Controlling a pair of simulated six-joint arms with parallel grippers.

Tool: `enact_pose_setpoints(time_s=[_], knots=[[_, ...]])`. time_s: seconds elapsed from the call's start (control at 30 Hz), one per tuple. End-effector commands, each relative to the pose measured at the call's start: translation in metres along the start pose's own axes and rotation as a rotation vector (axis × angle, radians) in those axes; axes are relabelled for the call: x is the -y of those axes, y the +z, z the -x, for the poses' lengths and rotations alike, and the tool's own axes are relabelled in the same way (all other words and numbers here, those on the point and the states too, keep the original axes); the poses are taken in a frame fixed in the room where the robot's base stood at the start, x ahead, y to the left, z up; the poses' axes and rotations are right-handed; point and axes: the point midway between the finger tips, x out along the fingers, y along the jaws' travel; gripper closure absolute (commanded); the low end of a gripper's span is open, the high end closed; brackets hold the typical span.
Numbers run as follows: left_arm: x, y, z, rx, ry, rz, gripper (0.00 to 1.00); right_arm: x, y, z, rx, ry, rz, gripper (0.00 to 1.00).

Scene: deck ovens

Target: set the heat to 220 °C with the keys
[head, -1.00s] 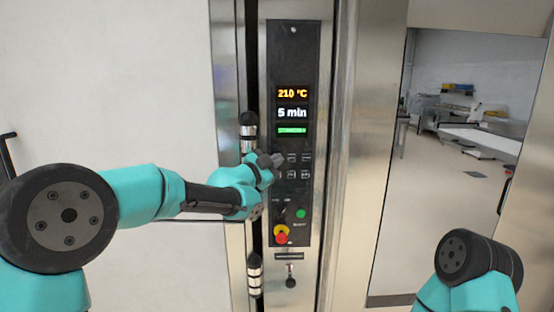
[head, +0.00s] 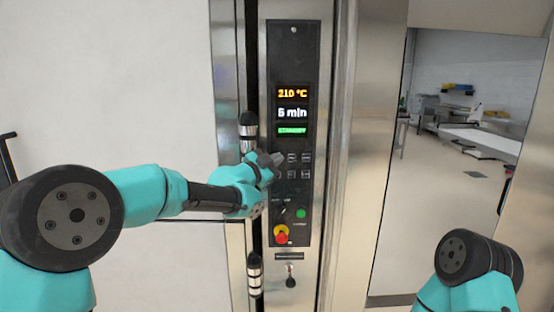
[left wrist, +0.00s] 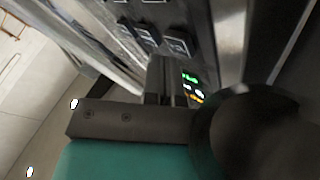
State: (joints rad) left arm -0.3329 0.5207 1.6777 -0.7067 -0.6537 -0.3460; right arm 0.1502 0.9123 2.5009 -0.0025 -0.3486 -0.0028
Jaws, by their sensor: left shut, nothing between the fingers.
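The dark control panel (head: 292,48) stands upright on the steel oven front. Its top display (head: 292,93) reads 210 °C in orange. Below it are a white minutes line (head: 292,113), its digit hard to read, and a green status line (head: 292,131). The small keys (head: 305,174) sit in two rows under the displays. My left gripper (head: 270,162) is shut and empty at the left end of the key rows, hiding some keys. Contact cannot be told. The left wrist view shows the gripper (left wrist: 162,80) close to the panel, with keys (left wrist: 176,43) above. My right gripper is out of view.
Below the keys are a rotary switch (head: 282,213), a green button (head: 301,213) and a red knob on yellow (head: 281,236). Black-and-steel handle ends (head: 248,130) stand left of the panel. A doorway at right shows a room with tables (head: 480,138).

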Motion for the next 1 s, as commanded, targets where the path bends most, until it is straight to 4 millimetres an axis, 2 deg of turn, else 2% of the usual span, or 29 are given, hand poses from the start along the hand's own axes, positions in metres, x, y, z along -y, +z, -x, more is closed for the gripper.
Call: enact_pose_setpoints(time_s=[1.0], knots=[[0.0037, 0.0042, -0.0054, 0.001, 0.0, 0.0, 1.0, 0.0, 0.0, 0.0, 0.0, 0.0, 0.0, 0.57]])
